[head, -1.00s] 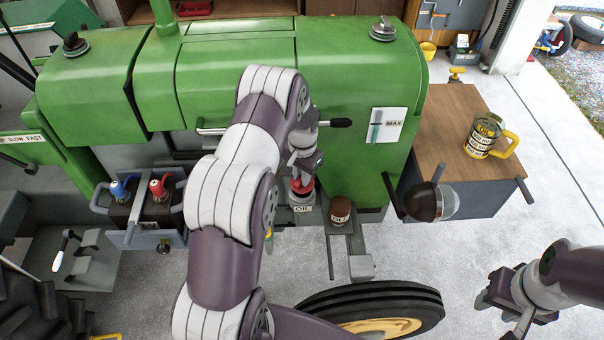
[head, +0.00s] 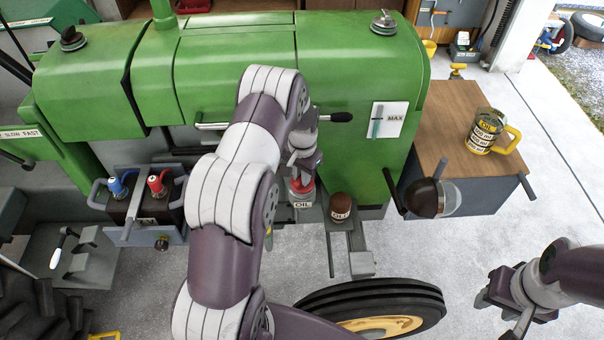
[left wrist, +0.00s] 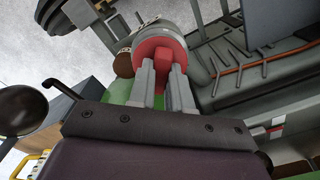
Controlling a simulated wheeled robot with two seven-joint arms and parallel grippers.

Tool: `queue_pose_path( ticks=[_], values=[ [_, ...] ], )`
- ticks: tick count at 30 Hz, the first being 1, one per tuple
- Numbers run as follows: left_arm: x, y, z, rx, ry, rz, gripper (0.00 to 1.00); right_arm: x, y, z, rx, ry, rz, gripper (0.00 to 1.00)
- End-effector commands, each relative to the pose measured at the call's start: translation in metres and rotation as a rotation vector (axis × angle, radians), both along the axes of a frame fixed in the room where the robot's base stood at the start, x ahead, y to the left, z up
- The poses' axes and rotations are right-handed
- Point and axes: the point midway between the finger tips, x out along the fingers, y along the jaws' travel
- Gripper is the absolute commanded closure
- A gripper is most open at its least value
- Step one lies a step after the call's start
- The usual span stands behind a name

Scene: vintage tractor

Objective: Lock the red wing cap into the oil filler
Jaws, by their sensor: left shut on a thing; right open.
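The red wing cap (left wrist: 158,54) sits at the mouth of the grey oil filler (left wrist: 154,32) in the left wrist view. In the head view the cap (head: 301,184) shows just above the filler (head: 302,199), which has an OIL label. My left gripper (left wrist: 163,84) is shut on the cap's wing, one finger on each side. In the head view my left gripper (head: 303,172) comes down from above and partly hides the cap. I cannot tell whether the cap is locked. My right gripper (head: 500,310) is open and empty at the lower right, well away from the filler.
A brown-capped OLD container (head: 341,208) stands close to the right of the filler. The green tractor hood (head: 360,70) rises behind. A lamp (head: 430,198) juts out at the right. An oil jug (head: 486,132) stands on the wooden bench top (head: 440,125). A tyre (head: 375,298) is in front.

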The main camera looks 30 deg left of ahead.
Motion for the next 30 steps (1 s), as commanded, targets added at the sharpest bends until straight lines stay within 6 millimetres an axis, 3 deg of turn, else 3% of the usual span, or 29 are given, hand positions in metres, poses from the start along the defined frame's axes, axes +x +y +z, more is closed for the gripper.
queue_pose_path(
  ticks=[6,7,8,9,14,22,23,25,30],
  values=[
    [-0.0004,-0.0002,-0.0015,-0.001,0.001,0.0,1.0,-0.0001,0.0,-0.0011,0.0,0.0,0.0,0.57],
    [-0.0004,-0.0002,-0.0016,-0.001,0.001,0.0,0.88,-0.0001,0.0,-0.0011,0.0,0.0,0.0,0.57],
    [-0.0005,-0.0002,-0.0016,-0.001,0.001,0.0,0.98,-0.0001,0.0,-0.0011,0.0,0.0,0.0,0.57],
    [-0.0005,-0.0003,-0.0017,-0.001,0.001,0.0,1.0,-0.0001,0.0,-0.0012,0.0,0.0,0.0,0.57],
    [-0.0009,-0.0004,-0.002,-0.001,0.002,0.015,1.0,-0.0001,0.0,-0.0012,0.0,0.0,0.0,0.57],
    [-0.0012,-0.0008,-0.0025,0.0,0.004,0.582,1.0,0.0,0.0,-0.0013,0.0,0.0,0.0,0.57],
    [-0.0012,-0.0008,-0.0025,0.0,0.004,0.608,0.79,0.0,0.0,-0.0013,0.0,0.0,0.0,0.57],
    [-0.0012,-0.0008,-0.0025,0.0,0.004,0.601,0.56,0.0,0.0,-0.0013,0.0,0.0,0.0,0.57],
    [-0.0006,-0.0007,-0.0018,-0.001,0.002,0.598,0.52,0.0,0.0,-0.0012,0.0,0.0,0.0,0.57]
  ],
)
